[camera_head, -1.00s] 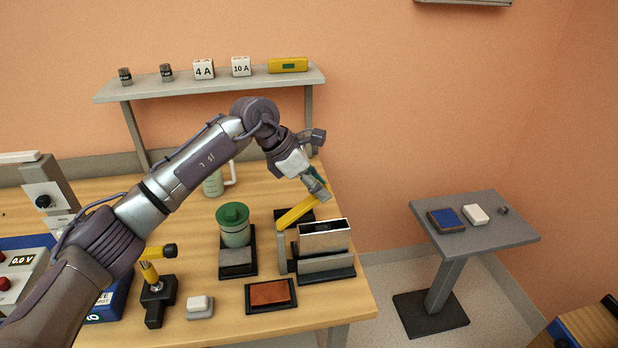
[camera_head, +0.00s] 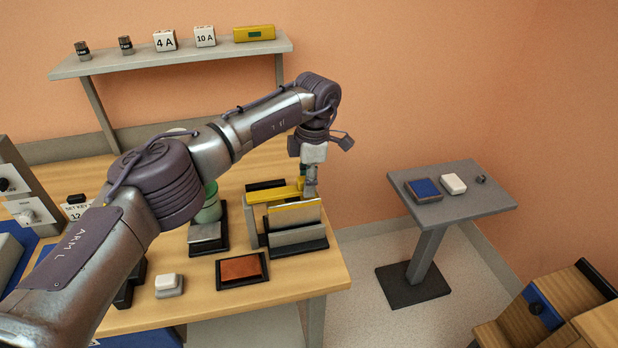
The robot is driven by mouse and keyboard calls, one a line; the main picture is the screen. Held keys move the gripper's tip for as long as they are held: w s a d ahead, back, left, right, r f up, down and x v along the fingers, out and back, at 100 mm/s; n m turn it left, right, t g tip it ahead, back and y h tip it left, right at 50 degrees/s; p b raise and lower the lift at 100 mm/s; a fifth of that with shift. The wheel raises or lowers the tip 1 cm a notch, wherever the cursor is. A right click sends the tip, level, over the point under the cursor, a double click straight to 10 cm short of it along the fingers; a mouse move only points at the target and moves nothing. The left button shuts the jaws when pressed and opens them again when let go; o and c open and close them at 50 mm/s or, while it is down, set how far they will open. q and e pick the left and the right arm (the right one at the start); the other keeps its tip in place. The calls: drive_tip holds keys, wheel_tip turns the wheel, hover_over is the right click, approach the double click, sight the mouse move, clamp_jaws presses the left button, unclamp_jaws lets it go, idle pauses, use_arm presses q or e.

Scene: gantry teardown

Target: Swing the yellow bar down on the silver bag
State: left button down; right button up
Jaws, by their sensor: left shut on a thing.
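The yellow bar (camera_head: 270,195) slants over the back of a dark-based stand near the table's right end. My left gripper (camera_head: 309,188) points down and is shut on the bar's right end. The silver bag (camera_head: 296,223) stands upright on the stand, just in front of the bar. A yellow band shows along the bag's upper face; I cannot tell whether it is a reflection or part of the bar. I cannot tell whether bar and bag touch. My right gripper is not in view.
A brown pad (camera_head: 241,270) and a white block (camera_head: 168,284) lie at the table's front. A green-topped jar (camera_head: 209,207) is partly hidden by my left arm. A wall shelf (camera_head: 170,61) holds small items. A grey side table (camera_head: 455,199) stands right, past a floor gap.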

use_arm(q)
drive_tip(key=shift+s+f, duration=0.1)
drive_tip(key=shift+f, duration=0.2)
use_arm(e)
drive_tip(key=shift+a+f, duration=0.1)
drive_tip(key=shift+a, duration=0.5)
use_arm(q)
drive_tip(key=c, duration=0.9)
unclamp_jaws()
drive_tip(key=shift+r, duration=0.25)
drive_tip(key=r, duration=0.3)
drive_tip(key=d+r, duration=0.1)
drive_tip(key=r, duration=0.7)
drive_tip(key=shift+w+d+r, duration=0.15)
drive_tip(key=shift+w+r, duration=0.1)
drive_tip(key=shift+w, duration=0.1)
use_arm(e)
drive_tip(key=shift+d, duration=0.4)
